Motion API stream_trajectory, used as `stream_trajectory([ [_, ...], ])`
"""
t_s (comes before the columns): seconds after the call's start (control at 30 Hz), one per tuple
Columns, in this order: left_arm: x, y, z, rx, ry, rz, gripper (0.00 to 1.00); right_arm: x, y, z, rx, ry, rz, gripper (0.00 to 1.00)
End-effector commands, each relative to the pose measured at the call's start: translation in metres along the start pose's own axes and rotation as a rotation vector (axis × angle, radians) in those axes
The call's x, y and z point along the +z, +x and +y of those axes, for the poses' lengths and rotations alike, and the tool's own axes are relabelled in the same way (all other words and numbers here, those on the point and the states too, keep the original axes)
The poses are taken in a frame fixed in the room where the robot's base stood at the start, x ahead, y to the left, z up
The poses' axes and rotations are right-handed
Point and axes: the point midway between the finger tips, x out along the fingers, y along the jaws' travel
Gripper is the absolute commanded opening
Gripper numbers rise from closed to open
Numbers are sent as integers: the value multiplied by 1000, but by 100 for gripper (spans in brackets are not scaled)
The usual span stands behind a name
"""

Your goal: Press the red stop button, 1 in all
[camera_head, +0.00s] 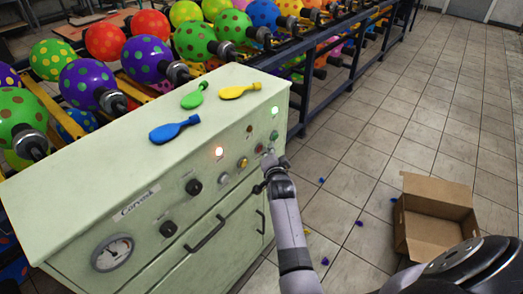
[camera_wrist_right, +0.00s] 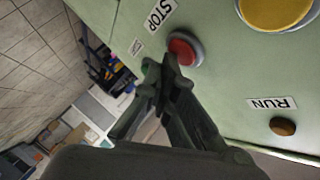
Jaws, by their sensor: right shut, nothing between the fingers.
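The red stop button (camera_wrist_right: 184,50) sits in a grey ring on the pale green panel, beside a STOP label (camera_wrist_right: 161,13), in the right wrist view. My right gripper (camera_wrist_right: 163,72) is shut and empty, with its fingertips right by the button's lower left edge. I cannot tell whether they touch it. In the head view my right gripper (camera_head: 271,163) is at the right end of the cabinet's (camera_head: 130,182) front face and hides most of the button area. My left gripper is in neither view.
Blue (camera_head: 174,130), green (camera_head: 194,96) and yellow (camera_head: 239,91) flat balloons lie on top. An open cardboard box (camera_head: 431,218) stands on the tiled floor. Dotted balloons line the rack behind.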

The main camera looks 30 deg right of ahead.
Motion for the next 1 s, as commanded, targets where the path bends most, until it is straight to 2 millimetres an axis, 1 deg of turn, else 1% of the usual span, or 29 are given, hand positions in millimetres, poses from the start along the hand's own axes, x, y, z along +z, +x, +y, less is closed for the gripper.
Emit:
stream_trajectory([
  [0.03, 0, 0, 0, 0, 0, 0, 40, 7, 0, -10, -8, 25, -5, 0],
  [0.33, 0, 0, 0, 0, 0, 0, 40, 6, 0, -11, -9, 25, -5, 0],
  [0.47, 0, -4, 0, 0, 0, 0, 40, 5, -3, -11, -9, 25, -5, 0],
  [0.7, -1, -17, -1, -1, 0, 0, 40, 4, -17, -5, -4, 21, -11, 0],
  [0.8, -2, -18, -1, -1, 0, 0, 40, 5, -20, -2, -3, 19, -12, 0],
  [1.0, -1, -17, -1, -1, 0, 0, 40, 6, -20, 0, -3, 19, -14, 0],
])
